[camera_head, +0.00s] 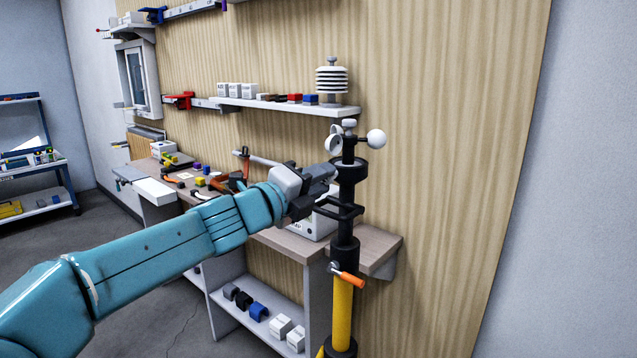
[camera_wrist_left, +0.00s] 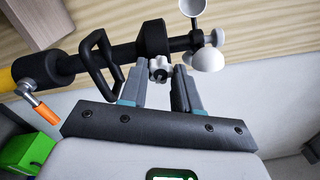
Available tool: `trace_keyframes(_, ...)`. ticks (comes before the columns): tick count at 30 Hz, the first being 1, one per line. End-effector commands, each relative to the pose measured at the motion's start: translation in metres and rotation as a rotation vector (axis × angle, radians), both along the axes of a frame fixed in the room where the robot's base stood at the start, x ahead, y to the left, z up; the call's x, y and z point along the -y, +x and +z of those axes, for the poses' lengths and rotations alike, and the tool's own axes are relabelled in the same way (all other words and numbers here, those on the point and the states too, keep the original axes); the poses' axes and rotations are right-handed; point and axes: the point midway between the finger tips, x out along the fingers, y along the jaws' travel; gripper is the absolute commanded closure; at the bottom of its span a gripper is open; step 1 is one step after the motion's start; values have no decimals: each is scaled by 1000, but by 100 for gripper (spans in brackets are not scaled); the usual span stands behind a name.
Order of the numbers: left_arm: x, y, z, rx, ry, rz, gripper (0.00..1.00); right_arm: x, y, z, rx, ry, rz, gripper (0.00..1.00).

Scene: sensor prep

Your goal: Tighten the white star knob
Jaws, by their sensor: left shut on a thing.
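The white star knob (camera_wrist_left: 158,69) sits on the side of a black collar (camera_wrist_left: 153,38) on the sensor mast, seen in the left wrist view. My left gripper (camera_wrist_left: 160,76) has its two grey fingers on either side of the knob and is shut on it. In the head view my left gripper (camera_head: 326,174) reaches the upper mast from the left and hides the knob. The mast (camera_head: 346,205) is upright, with white anemometer cups (camera_head: 376,138) at its top. My right gripper is not in view.
A black loop handle (camera_wrist_left: 97,52) stands out from the mast close to my left fingers. Lower down is an orange lever (camera_head: 350,278) above a yellow pole (camera_head: 342,310). A workbench (camera_head: 385,250) with tools and a wall shelf (camera_head: 285,106) are behind.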

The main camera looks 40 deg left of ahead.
Motion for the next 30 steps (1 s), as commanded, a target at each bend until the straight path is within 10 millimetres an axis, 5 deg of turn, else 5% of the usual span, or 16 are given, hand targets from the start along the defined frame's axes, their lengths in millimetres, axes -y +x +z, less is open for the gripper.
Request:
trace_keyframes(16, 0, 0, 1, 4, 27, 0, 99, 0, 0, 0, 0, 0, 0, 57)
trace_keyframes(17, 0, 0, 1, 4, 27, 0, 65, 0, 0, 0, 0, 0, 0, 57)
trace_keyframes(19, 0, 0, 1, 4, 26, 0, 43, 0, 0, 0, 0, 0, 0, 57)
trace_keyframes(30, -1, -5, 1, 3, 25, 0, 43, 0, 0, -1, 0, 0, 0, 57)
